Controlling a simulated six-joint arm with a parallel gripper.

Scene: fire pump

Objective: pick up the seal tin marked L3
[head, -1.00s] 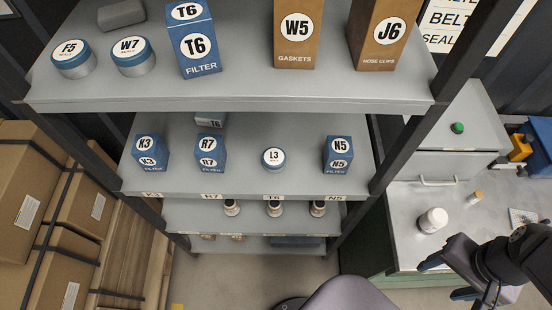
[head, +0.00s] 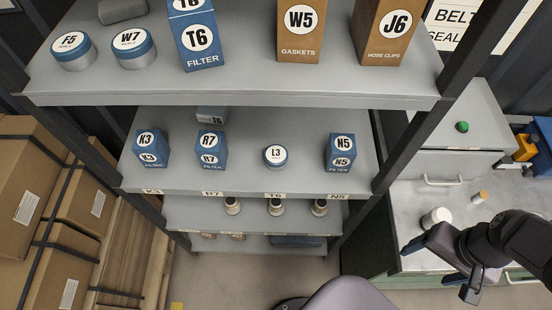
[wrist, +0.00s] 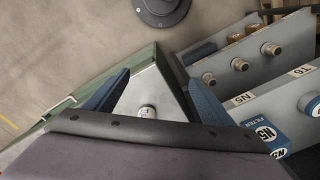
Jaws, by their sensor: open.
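The seal tin marked L3 (head: 275,156) is a small round tin with a blue rim and white label. It stands on the second shelf (head: 300,186) from the top, between the blue R7 and N5 boxes. My gripper (head: 436,273) is at the lower right of the head view, over the bench side and well away from the tin. In the wrist view its two blue fingers (wrist: 157,92) are spread apart with nothing between them.
A white jar (head: 436,217) is on the bench.

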